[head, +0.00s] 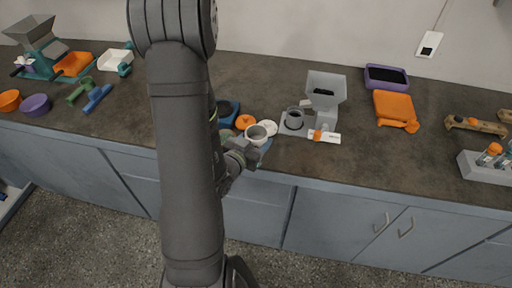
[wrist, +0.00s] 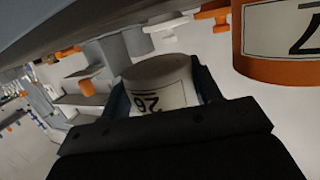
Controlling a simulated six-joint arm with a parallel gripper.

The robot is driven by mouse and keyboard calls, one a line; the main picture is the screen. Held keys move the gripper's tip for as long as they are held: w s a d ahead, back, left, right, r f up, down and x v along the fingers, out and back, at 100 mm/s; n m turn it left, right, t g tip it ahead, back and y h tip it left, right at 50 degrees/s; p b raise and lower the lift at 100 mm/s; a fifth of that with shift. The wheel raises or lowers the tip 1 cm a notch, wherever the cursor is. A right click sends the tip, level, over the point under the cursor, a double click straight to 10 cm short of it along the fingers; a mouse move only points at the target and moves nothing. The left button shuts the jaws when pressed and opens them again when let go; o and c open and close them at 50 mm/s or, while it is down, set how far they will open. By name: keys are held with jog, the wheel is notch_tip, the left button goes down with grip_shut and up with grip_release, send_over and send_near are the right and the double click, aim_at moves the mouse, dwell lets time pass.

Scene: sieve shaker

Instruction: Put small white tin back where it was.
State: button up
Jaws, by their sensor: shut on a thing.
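The small white tin (head: 256,135) is in my gripper (head: 252,146), near the counter's front edge in the head view. In the wrist view the white tin (wrist: 160,84) sits between the two dark fingers and bears dark printed digits that look like 26. My gripper is shut on it. A white disc (head: 267,127) and an orange round thing (head: 244,121) are close behind the tin. Whether the tin touches the counter I cannot tell.
A grey hopper device (head: 325,93) with a grey cup (head: 294,119) stands to the right. A blue item (head: 228,109) is partly hidden behind my arm. An orange labelled container (wrist: 285,42) is close by in the wrist view. Bare counter (head: 355,160) lies at the right front.

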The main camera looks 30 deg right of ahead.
jog(key=shift+f, duration=1.85)
jog(key=shift+f, duration=0.2)
jog(key=o, duration=1)
jog(key=shift+o, duration=0.2)
jog(key=shift+r, duration=0.1)
jog(key=shift+a+r, duration=0.15)
jog(key=v, duration=1.1)
jog(key=shift+s+a, duration=0.2)
jog(key=shift+a, duration=0.05)
